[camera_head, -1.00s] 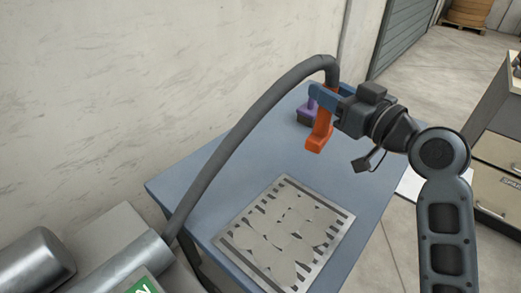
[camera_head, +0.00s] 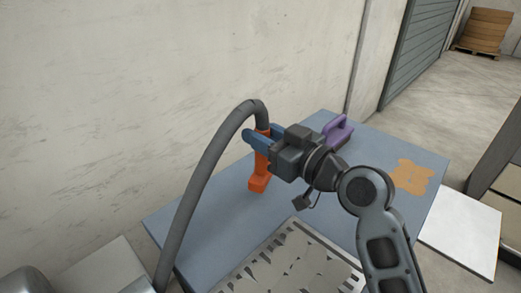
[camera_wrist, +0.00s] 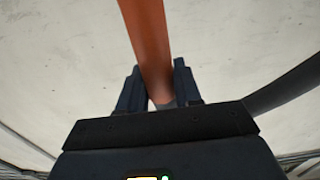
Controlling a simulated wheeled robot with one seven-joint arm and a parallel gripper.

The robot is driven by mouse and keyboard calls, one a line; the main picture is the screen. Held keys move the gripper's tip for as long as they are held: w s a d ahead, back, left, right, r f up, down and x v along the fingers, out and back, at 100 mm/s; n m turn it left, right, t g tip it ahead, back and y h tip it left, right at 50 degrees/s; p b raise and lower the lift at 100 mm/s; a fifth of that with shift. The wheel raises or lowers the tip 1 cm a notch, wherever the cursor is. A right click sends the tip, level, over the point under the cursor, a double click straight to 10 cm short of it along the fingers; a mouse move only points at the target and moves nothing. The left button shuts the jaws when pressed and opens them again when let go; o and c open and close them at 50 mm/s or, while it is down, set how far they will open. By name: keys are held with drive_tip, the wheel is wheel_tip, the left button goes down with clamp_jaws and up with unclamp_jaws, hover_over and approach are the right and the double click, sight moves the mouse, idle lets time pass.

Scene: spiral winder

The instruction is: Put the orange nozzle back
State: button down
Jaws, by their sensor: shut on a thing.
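The orange nozzle (camera_head: 258,183) hangs roughly upright above the blue table, with a thick grey hose (camera_head: 202,180) running from its top down to the lower left. My gripper (camera_head: 257,141) is shut on the upper part of the nozzle, its blue fingers around it. In the wrist view the nozzle (camera_wrist: 150,45) stands between the two dark fingertips (camera_wrist: 158,88), and part of the hose (camera_wrist: 285,88) shows at the right. The nozzle's holder cannot be made out in these views.
The blue table (camera_head: 205,225) bears a cut metal sheet (camera_head: 290,262) at the front, a purple-handled tool (camera_head: 338,130) at the back and an orange patch (camera_head: 411,177) at the right. A pale wall (camera_head: 150,90) stands close behind. A white board (camera_head: 460,232) lies right of the table.

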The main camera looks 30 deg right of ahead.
sight(260, 155)
drive_tip(key=shift+w+a+f, duration=0.1)
drive_tip(key=shift+a+f, duration=0.05)
drive_tip(key=shift+f, duration=1.95)
drive_tip(key=shift+f+b, duration=0.25)
drive_tip(key=shift+b, duration=0.15)
drive_tip(key=c, duration=0.8)
unclamp_jaws()
drive_tip(key=shift+r, duration=0.1)
drive_tip(key=shift+r, duration=0.1)
drive_tip(key=shift+b+v, duration=1.3)
drive_tip(key=shift+v, duration=4.7)
